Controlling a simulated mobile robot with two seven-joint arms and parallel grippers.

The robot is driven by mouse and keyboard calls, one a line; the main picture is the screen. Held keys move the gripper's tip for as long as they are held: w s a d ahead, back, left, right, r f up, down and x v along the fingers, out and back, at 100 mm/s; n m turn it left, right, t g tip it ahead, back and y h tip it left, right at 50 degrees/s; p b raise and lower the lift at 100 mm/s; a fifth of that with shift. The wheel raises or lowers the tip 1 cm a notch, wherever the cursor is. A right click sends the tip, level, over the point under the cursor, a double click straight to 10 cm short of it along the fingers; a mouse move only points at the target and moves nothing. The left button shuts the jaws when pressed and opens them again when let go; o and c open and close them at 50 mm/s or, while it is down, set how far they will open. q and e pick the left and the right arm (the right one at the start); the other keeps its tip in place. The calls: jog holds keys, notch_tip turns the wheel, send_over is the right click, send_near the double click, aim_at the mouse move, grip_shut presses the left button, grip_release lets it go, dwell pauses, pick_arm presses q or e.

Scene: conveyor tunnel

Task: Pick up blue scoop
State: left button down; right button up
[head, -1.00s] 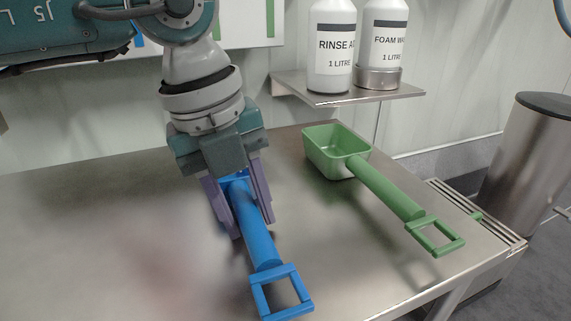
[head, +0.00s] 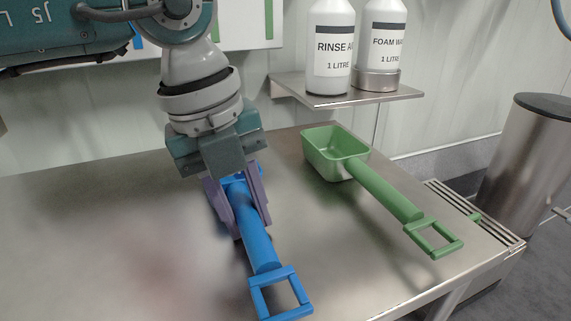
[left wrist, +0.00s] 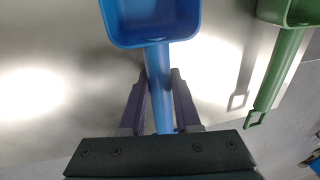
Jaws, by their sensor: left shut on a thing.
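The blue scoop (head: 260,245) lies on the steel table, its square grip end toward the near edge in the head view. My left gripper (head: 247,220) is shut on the scoop's handle, with one purple finger on each side. The gripper and wrist hide most of the scoop's bowl in the head view. In the left wrist view the blue scoop (left wrist: 150,22) shows its bowl at the top and its handle running down between the fingers of my left gripper (left wrist: 158,82). My right gripper is not in view.
A green scoop (head: 385,190) lies to the right on the steel table (head: 80,240). A wall shelf (head: 350,97) behind holds two white bottles (head: 332,50). A steel bin (head: 525,160) stands beyond the table's right end. The left of the table is clear.

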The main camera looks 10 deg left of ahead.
aim_at(244, 205)
pick_arm(q)
notch_tip(244, 205, up, 20)
jog(key=p, duration=0.9)
jog(key=shift+p, duration=0.35)
jog(key=c, duration=1.2)
grip_release()
grip_shut()
